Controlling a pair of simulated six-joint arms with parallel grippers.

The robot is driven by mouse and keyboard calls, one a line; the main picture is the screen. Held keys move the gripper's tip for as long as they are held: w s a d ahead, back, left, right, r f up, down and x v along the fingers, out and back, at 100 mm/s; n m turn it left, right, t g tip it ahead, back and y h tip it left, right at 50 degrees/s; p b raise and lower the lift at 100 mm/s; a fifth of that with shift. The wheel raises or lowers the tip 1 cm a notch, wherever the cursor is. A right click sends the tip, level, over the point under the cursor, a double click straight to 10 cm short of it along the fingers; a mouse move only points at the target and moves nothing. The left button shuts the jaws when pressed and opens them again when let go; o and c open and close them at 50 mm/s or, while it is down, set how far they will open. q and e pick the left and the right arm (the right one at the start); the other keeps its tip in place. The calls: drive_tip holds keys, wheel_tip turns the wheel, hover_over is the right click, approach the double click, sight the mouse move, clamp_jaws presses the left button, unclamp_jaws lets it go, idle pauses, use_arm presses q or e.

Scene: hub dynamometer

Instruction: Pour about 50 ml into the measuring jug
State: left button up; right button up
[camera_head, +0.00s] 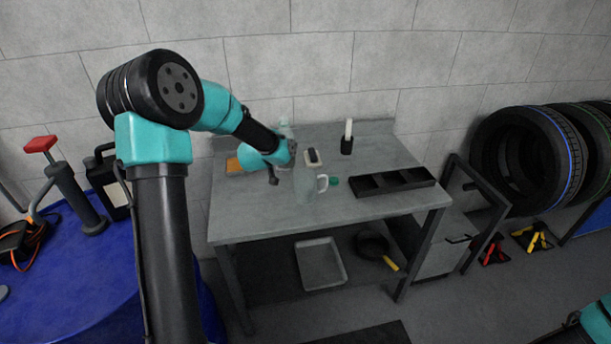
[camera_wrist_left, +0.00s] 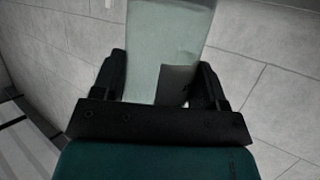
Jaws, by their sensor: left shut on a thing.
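The clear measuring jug (camera_head: 305,188) stands upright near the middle of the grey table, its handle to the right. My left gripper (camera_head: 288,155) is behind and left of the jug, above the table. It is shut on a clear, greenish bottle (camera_head: 286,130), whose top shows above the gripper. In the left wrist view the translucent bottle (camera_wrist_left: 150,45) stands between the two dark fingers (camera_wrist_left: 163,85), with a dark patch on its side. The liquid level in bottle and jug cannot be made out.
A small green object (camera_head: 334,181) lies beside the jug handle. A black compartment tray (camera_head: 390,182) is at the right. A black cylinder with a white top (camera_head: 347,143) and a small pale device (camera_head: 312,157) stand behind. An orange block (camera_head: 233,165) is at left.

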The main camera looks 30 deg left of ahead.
use_arm(q)
drive_tip(key=shift+w+r+m+h, duration=0.35)
drive_tip(key=shift+w+m+h, duration=0.1)
drive_tip(key=shift+m+h, duration=0.45)
drive_tip(key=shift+w+h, duration=0.1)
drive_tip(key=shift+h, duration=0.2)
